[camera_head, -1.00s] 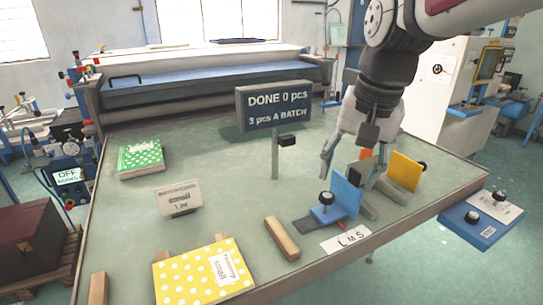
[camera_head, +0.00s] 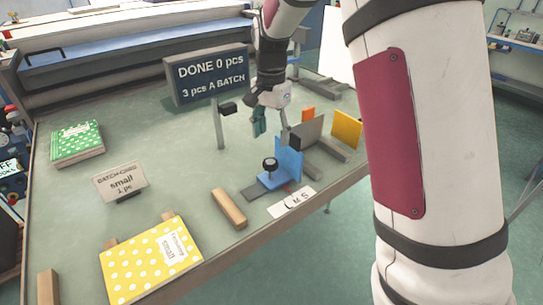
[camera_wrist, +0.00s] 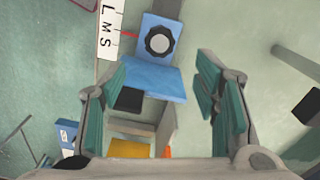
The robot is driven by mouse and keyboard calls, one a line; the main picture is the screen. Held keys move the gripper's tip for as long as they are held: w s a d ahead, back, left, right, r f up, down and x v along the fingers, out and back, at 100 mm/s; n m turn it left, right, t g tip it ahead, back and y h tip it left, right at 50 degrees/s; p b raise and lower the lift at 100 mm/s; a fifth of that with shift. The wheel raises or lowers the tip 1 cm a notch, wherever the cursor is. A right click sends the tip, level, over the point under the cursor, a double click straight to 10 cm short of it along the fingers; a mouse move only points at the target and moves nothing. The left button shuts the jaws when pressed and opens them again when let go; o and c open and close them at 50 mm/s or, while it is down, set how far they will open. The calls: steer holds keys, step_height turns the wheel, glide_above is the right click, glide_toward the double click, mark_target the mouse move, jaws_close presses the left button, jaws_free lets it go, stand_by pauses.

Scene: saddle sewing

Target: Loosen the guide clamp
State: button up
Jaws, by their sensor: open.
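The blue guide (camera_head: 287,164) stands on the table, an upright plate on a flat foot. Its clamp, a black knob (camera_head: 269,164), sits on the foot; in the wrist view the knob (camera_wrist: 159,41) is at top centre. A size scale lettered L, M, S (camera_head: 291,203) lies beside it, and a red pointer (camera_wrist: 129,34) reaches from the guide toward the scale near M and S. My gripper (camera_head: 270,130) is above the table behind the blue plate. In the wrist view my gripper (camera_wrist: 165,100) is open and empty, its fingers apart with the blue plate beyond them.
Grey and yellow (camera_head: 346,129) upright plates stand behind the guide. A wooden bar (camera_head: 229,209) lies left of it. Yellow (camera_head: 150,262) and green (camera_head: 77,143) dotted packs and a batch card (camera_head: 120,181) lie further left.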

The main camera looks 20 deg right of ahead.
mark_target(271, 161)
step_height(271, 161, down, 8)
steer(key=shift+f+p, duration=0.25)
steer(key=shift+p, duration=0.3)
steer(key=c, duration=1.1)
